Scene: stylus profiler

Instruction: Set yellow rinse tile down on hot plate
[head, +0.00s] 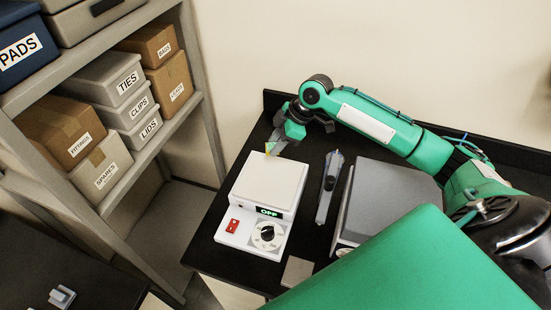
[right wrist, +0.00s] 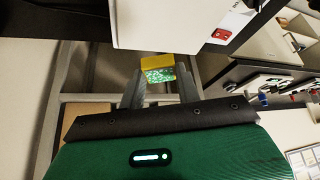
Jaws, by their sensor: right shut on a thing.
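The hot plate (head: 270,183) is a white box with a flat, bare top, a display reading OFF, a red switch and a black dial. It also shows at the top of the right wrist view (right wrist: 165,22). My right gripper (head: 275,145) is shut on the yellow rinse tile (head: 269,147), just beyond the hot plate's far edge in the head view. In the right wrist view, the tile (right wrist: 157,62) sits between the fingertips, with a yellow edge and a patterned greenish face. It is apart from the hot plate there. My left gripper is not in view.
A grey-topped device (head: 385,205) stands right of the hot plate, with a slim grey tool (head: 330,185) between them. A small grey block (head: 297,271) lies near the front edge. A shelf (head: 205,125) with labelled boxes stands at the left. A wall backs the black bench.

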